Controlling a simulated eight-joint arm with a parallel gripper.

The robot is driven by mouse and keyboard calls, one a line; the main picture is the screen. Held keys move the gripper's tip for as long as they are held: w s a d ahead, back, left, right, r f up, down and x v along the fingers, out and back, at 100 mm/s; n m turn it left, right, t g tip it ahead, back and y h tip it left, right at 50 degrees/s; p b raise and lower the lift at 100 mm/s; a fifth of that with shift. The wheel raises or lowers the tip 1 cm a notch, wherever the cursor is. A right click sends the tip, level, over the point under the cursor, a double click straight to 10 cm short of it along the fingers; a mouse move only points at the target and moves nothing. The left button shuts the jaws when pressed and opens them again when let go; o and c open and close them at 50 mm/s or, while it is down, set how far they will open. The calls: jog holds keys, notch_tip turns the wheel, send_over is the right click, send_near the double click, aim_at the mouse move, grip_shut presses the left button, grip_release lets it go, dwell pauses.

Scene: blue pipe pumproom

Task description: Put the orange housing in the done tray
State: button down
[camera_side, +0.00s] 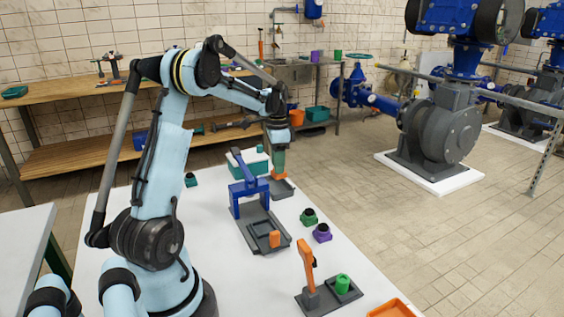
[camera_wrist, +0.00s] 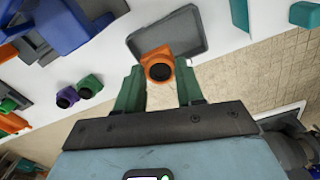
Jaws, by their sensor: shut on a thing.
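The orange housing (camera_side: 279,175) is between the green fingertips of my gripper (camera_side: 279,163), which is shut on it. In the wrist view the housing (camera_wrist: 157,62) shows its dark round opening between the fingertips of my gripper (camera_wrist: 158,72). A shallow grey tray (camera_side: 284,188) lies right below the housing in the side view. In the wrist view this tray (camera_wrist: 180,35) is behind the housing, which overlaps its edge. I cannot tell whether the housing touches it. No label shows which tray is the done tray.
A blue press (camera_side: 249,188) on a grey base stands near the tray, with a teal box (camera_side: 240,165) behind it. Green (camera_side: 308,216) and purple (camera_side: 322,233) housings stand on the white table. An orange-handled fixture (camera_side: 307,268) and an orange tray (camera_side: 392,309) are in front.

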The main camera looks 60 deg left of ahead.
jog(key=shift+s+a+f, duration=0.15)
jog(key=shift+a+f, duration=0.25)
jog(key=shift+a, duration=0.3)
jog(key=shift+f, duration=2)
jog(key=shift+f, duration=0.15)
jog(key=c, duration=0.7)
grip_release()
